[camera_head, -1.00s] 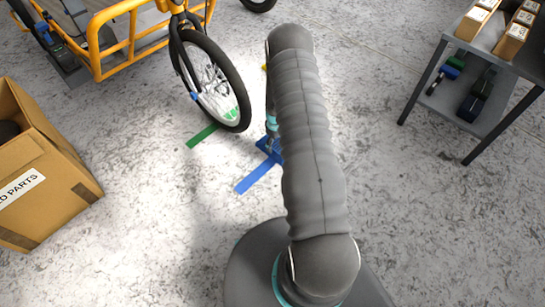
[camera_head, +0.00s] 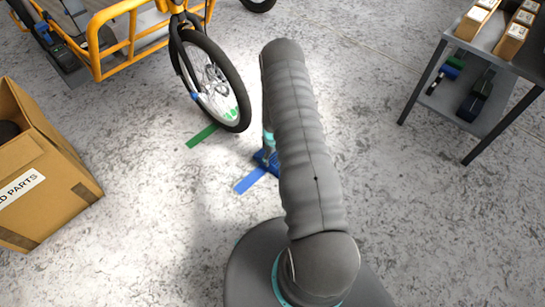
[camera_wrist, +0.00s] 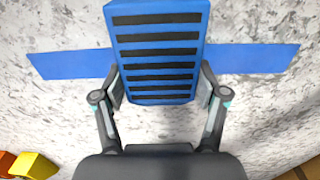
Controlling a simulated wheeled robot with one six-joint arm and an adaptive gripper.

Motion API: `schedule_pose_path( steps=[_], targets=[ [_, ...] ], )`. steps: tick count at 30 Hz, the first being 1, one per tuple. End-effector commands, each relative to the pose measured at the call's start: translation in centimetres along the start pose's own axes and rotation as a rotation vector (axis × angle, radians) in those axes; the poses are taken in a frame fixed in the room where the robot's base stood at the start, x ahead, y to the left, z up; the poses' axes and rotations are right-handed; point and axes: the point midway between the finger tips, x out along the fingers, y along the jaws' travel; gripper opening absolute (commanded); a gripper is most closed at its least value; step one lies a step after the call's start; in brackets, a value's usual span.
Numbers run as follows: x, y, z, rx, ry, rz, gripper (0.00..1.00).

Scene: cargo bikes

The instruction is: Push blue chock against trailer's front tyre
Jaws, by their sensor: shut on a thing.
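The blue chock (camera_wrist: 155,50), with black ribs across its face, is between my gripper's fingers (camera_wrist: 160,90) in the wrist view. The gripper is shut on it, one finger at each side. In the head view the chock (camera_head: 265,158) shows only partly beside my arm, at the blue floor strip (camera_head: 248,182). The strip also runs out on both sides of the chock in the wrist view (camera_wrist: 70,64). The front tyre (camera_head: 237,82) of the orange-framed vehicle stands up and left of the chock, apart from it. A green floor strip (camera_head: 202,136) lies by the tyre.
A cardboard box (camera_head: 45,180) stands at the left. A grey shelf table (camera_head: 500,62) with small boxes stands at the upper right. A yellow block (camera_wrist: 34,166) shows at the wrist view's lower left. The floor between chock and tyre looks clear.

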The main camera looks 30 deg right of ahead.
Motion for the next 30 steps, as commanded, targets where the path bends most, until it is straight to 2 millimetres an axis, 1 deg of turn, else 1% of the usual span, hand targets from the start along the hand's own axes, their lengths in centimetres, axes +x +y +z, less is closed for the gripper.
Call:
schedule_pose_path(
  steps=[2,3,6,15,20,23,30],
  targets=[
    [0.3,0.0,0.0,0.000,0.001,0.000,0.11],
    [0.3,0.0,0.0,0.000,0.000,0.000,0.75],
    [0.2,0.0,0.0,0.000,0.000,0.000,0.97],
    [0.2,0.0,0.0,0.000,0.000,0.000,0.97],
    [-0.5,0.0,0.0,0.000,0.001,0.000,0.97],
    [-1.8,0.1,-0.1,0.000,0.002,0.002,0.97],
    [-6.6,0.1,-0.1,0.000,0.003,0.002,0.97]
  ],
)
